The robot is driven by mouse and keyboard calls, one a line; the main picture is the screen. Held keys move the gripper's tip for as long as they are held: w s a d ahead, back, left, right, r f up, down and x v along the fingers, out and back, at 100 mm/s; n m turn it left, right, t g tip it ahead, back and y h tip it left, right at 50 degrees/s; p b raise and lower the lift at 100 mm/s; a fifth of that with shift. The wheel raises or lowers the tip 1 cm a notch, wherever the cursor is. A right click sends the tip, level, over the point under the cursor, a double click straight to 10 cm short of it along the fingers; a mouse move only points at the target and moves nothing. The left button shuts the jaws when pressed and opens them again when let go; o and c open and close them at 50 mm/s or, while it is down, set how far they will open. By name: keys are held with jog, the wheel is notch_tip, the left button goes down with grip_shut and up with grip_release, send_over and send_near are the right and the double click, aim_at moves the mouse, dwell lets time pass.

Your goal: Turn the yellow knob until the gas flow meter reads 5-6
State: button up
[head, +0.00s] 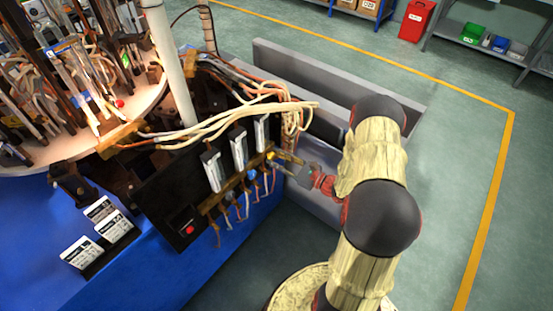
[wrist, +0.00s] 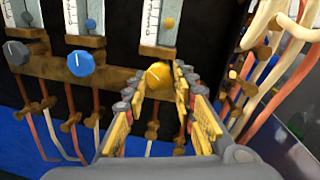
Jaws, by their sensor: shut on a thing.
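The yellow knob (wrist: 159,75) is on the front of the black panel, below the rightmost flow meter (wrist: 160,22). In the wrist view my gripper (wrist: 160,82) has its fingertips at the two sides of the yellow knob, shut on it. In the head view my gripper (head: 285,158) reaches the right end of the knob row, and the yellow knob is small there.
A blue knob (wrist: 81,63) and a grey knob (wrist: 17,52) sit to the left, under their own meters. Tubes (wrist: 270,80) hang close on the right of my gripper. A red switch (head: 190,230) is at the panel's lower left. White labelled cards (head: 82,252) stand on the blue table.

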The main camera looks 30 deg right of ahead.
jog(key=c, duration=0.3)
jog(key=shift+n, duration=0.4)
jog(key=n, duration=0.3)
jog(key=shift+r+n, duration=0.1)
jog(key=shift+n, duration=0.3)
jog(key=n+b, duration=0.2)
jog(key=n, duration=0.3)
jog(key=shift+g+h, duration=0.3)
jog(key=shift+h, duration=0.1)
jog(key=n+h+b, duration=0.1)
jog(key=n, duration=0.4)
jog(key=shift+r, duration=0.1)
jog(key=shift+a+n+h, duration=0.1)
jog(key=shift+n+h, duration=0.2)
jog(key=shift+n, duration=1.6)
jog(key=o, duration=1.2)
jog(key=shift+c, duration=0.2)
